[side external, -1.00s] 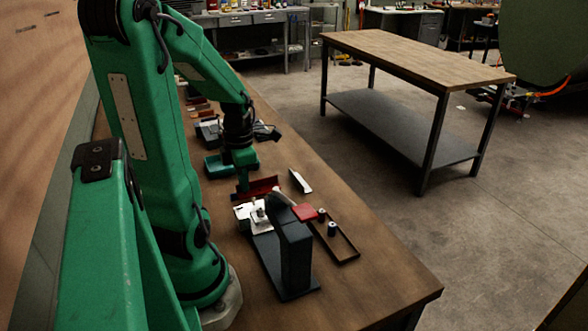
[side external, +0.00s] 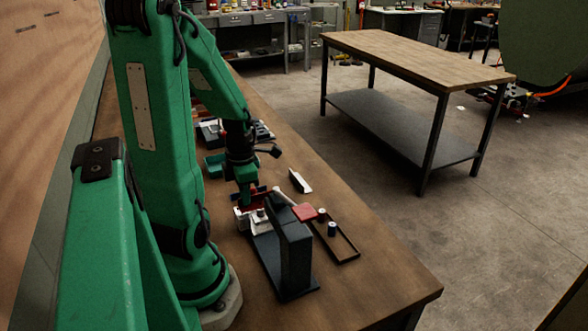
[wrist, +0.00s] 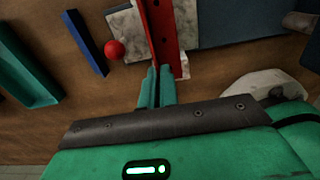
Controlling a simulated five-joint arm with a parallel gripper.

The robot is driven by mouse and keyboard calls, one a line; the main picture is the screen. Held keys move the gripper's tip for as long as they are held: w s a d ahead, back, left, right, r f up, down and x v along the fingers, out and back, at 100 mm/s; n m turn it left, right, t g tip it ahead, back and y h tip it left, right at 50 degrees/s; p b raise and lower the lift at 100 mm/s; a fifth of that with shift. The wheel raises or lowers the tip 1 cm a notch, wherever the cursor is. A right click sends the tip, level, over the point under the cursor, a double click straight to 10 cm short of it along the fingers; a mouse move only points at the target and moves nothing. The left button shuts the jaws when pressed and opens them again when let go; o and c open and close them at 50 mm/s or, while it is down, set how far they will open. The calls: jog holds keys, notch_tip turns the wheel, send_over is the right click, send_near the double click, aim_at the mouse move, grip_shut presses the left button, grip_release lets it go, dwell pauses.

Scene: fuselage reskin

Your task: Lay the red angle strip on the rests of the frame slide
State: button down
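The red angle strip (wrist: 165,30) runs up from my fingertips in the wrist view. In the side view part of the red strip (side external: 245,211) shows low at the pale rests (side external: 259,226) of the frame slide. My gripper (wrist: 157,72) has its two fingers close together on the strip's near end; in the side view it also shows (side external: 249,197). Pale rest pieces (wrist: 127,30) lie on both sides of the strip. The dark frame slide (side external: 294,255) stands beside it. I cannot tell whether the strip touches the rests.
A red ball (wrist: 114,48), a blue bar (wrist: 86,43) and a green tray (wrist: 24,68) lie left in the wrist view. A silver angle piece (side external: 300,181) and a dark tray (side external: 344,244) lie right of the slide. The bench front is clear.

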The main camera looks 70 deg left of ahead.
jog(key=shift+f, duration=0.7)
dwell(0.9)
jog(key=c, duration=1.6)
grip_release()
jog(key=shift+r, duration=0.2)
jog(key=shift+r, duration=3.75)
jog(key=shift+w, duration=0.1)
